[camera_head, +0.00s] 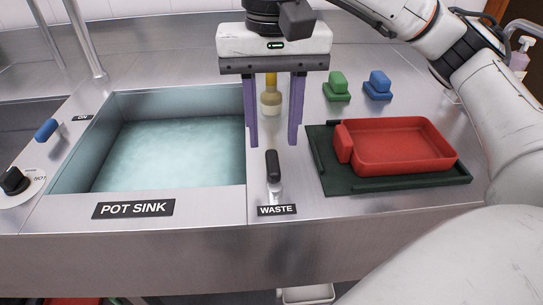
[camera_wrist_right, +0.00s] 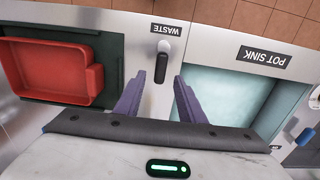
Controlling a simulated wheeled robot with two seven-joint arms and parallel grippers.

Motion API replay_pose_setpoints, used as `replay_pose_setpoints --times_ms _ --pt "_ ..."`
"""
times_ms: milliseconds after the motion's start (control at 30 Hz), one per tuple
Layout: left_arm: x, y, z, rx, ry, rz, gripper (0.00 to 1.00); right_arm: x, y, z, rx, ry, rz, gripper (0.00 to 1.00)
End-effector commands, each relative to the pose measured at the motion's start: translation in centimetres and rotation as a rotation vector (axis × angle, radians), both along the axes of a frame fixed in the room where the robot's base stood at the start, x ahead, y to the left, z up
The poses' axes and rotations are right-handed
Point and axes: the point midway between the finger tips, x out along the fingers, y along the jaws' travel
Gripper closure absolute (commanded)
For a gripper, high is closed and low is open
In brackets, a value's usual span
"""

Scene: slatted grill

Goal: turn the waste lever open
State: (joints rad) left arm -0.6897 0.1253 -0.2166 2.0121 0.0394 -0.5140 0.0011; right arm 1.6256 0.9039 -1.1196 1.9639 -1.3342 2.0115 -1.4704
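The waste lever (camera_head: 273,166) has a black grip and a metal base, and stands on the steel counter just behind the WASTE label (camera_head: 277,210). In the right wrist view the lever (camera_wrist_right: 161,66) shows ahead of the fingertips. My right gripper (camera_head: 271,142) is open, its two purple fingers pointing down, above and behind the lever. The pot sink (camera_head: 170,150), left of the lever, holds pale blue water. My left gripper is not in view.
A red pan (camera_head: 400,150) sits on a dark green tray (camera_head: 400,186) to the right. Green (camera_head: 337,87) and blue (camera_head: 377,86) handled blocks stand behind it. A bottle-like object (camera_head: 270,98) shows behind the gripper. A blue lever (camera_head: 47,130) and black knob (camera_head: 14,181) are far left.

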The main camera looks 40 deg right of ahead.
Motion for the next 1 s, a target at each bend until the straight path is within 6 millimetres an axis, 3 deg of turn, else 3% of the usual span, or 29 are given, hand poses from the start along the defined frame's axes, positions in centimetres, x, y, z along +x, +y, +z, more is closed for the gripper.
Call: replay_pose_setpoints --times_ms 100,300,667,900,1000 --pt "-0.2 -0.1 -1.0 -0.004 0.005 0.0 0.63 -0.1 0.0 -2.6 0.002 0.003 0.0 0.64" --pt "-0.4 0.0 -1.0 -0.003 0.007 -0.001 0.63 0.0 0.0 -4.5 0.001 0.002 0.0 0.64" --pt "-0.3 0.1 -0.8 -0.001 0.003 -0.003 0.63 0.0 0.1 -5.1 0.002 0.0 0.0 0.64" --pt "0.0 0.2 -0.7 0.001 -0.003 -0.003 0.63 0.0 0.1 -5.1 0.002 0.0 0.0 1.0" --pt "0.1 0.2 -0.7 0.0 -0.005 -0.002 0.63 0.0 0.1 -5.1 0.002 0.0 -0.001 1.0"
